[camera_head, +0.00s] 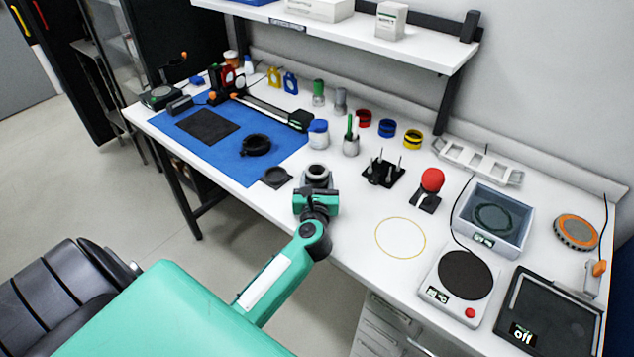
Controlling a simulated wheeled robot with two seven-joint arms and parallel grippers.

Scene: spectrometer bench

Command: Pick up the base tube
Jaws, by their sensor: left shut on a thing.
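A short grey tube (317,172) with a dark open top stands upright near the front edge of the white bench; I take it to be the base tube. My left gripper (317,189) reaches it from the front and is shut on it. The gripper hides the tube's lower part, so I cannot tell whether it touches the bench top. My right gripper is not in view.
A black square piece (276,178) lies just left of the tube. A black ring (256,145) sits on the blue mat (236,171). A white cup with a blue lid (318,134) and a pen cup (351,146) stand behind. A black pin stand (380,174) is to the right. Bench around the yellow circle (377,241) is clear.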

